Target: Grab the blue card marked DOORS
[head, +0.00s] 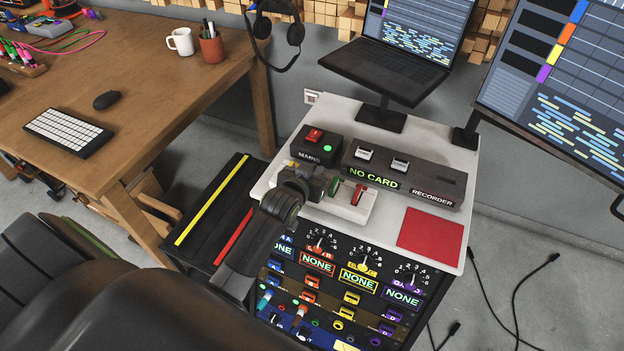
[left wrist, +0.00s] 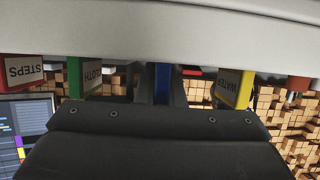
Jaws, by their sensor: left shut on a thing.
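A white rack (head: 345,207) on the white-topped cart holds a row of upright coloured cards. A green card (head: 333,187) and a red card (head: 358,192) show beside my left gripper (head: 318,182). In the left wrist view, which is upside down, the gripper (left wrist: 162,88) is shut on a blue card (left wrist: 162,80) between the green card (left wrist: 75,75) and a yellow card marked WATER (left wrist: 232,88). A red card marked STEPS (left wrist: 25,69) is farther left. The blue card's label is hidden, and the gripper covers the card in the head view. My right gripper is not in view.
Behind the rack stand a MAINS switch box (head: 317,144) and a RECORDER box (head: 405,175) reading NO CARD. A red pad (head: 430,235) lies at the right. The laptop (head: 390,65) and monitor (head: 560,80) overhang the back. Room around the pad is clear.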

